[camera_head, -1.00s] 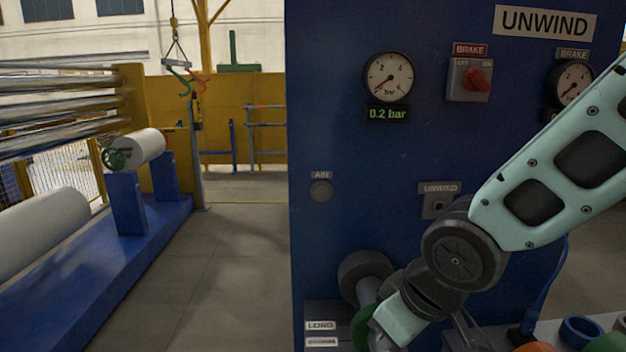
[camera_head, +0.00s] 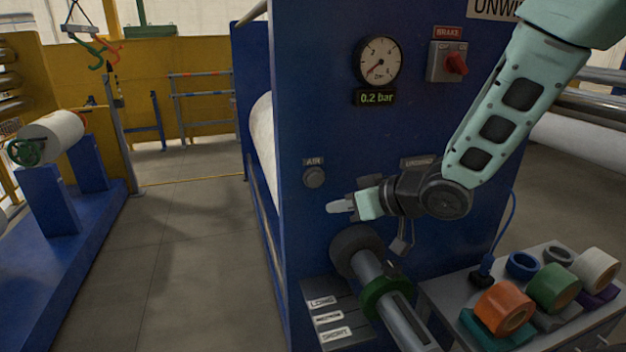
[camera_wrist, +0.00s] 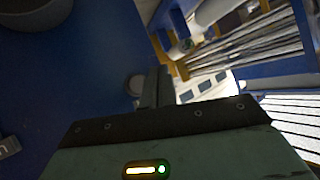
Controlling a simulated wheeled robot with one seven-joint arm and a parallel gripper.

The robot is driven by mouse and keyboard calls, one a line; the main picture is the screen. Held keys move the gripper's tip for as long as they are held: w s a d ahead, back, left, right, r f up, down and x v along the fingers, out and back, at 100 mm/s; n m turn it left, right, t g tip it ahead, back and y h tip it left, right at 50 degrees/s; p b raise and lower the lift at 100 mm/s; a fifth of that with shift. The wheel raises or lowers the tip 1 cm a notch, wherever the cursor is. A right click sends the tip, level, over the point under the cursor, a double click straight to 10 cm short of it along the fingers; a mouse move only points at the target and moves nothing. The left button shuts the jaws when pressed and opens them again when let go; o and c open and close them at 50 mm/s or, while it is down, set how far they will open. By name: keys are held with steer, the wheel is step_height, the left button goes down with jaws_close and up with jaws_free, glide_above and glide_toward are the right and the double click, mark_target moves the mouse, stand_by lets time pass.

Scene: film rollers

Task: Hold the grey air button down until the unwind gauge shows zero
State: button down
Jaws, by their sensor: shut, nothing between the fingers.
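The grey air button (camera_head: 314,177) is a round knob on the blue panel under the AIR label. The round pressure gauge (camera_head: 379,61) sits higher on the panel; its needle points low and the display (camera_head: 376,98) below it reads 0.2 bar. My gripper (camera_head: 335,206) is shut and empty, a little below and right of the button in the head view. In the wrist view, the shut fingers (camera_wrist: 158,80) point forward, with the round grey button (camera_wrist: 135,85) just left of them. I see no clear contact with it.
A shaft with a green ring (camera_head: 385,296) sticks out below my gripper. A red brake switch (camera_head: 456,64) is at the upper right. A side table (camera_head: 445,292) holds coloured tape rolls. Open floor (camera_head: 195,260) lies to the left.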

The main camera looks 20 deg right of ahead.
steer(key=p, duration=0.1)
glide_toward(313, 184)
steer(key=a+f, duration=0.3)
steer(key=a, duration=0.1)
steer(key=shift+w+d+f+p, duration=0.1)
steer(key=shift+w+p, duration=0.25)
steer(key=shift+w, duration=1.05)
steer(key=shift+w, duration=0.15)
stand_by(0.8)
steer(key=shift+w+p, duration=0.25)
steer(key=shift+p, duration=0.05)
steer(key=shift+w+p, duration=0.3)
steer(key=shift+w, duration=0.25)
stand_by(3.9)
